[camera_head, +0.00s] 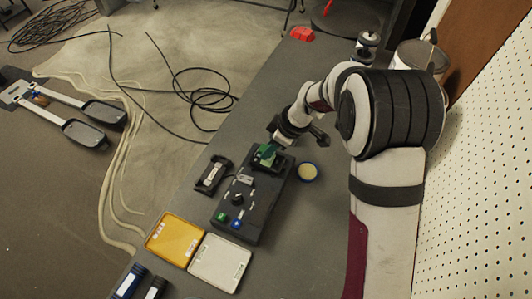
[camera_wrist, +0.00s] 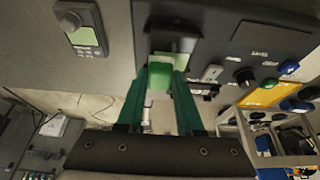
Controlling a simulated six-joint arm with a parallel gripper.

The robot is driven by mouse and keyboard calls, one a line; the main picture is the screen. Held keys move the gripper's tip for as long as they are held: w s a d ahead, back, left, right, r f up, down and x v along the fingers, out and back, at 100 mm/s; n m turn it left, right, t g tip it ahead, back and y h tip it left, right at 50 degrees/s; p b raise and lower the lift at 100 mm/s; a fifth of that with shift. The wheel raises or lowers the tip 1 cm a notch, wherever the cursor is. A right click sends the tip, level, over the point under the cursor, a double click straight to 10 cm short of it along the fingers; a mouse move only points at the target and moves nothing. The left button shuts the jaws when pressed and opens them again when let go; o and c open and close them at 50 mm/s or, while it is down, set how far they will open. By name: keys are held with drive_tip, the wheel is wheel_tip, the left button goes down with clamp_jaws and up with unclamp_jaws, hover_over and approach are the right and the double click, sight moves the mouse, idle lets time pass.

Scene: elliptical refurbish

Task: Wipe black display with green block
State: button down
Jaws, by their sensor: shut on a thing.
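A dark control box (camera_head: 232,213) lies on the grey bench, with the black display (camera_wrist: 160,18) at its far end. In the wrist view the display has a pale green screen patch. My gripper (camera_wrist: 158,88) is shut on the green block (camera_wrist: 160,74), which sits between its green fingers. The block also shows in the head view (camera_head: 266,152), over the display end of the box. In the wrist view the block overlaps the display's lower edge and hides part of it. I cannot tell whether it touches the surface.
A yellow tray (camera_head: 173,238) and a white tray (camera_head: 220,262) stand nearer. The box carries knobs, including a blue one (camera_head: 237,224). A pegboard wall (camera_head: 480,190) bounds the right.

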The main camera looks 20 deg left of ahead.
drive_tip(key=shift+w, duration=0.45)
drive_tip(key=shift+s+r, duration=0.1)
drive_tip(key=shift+r, duration=3.95)
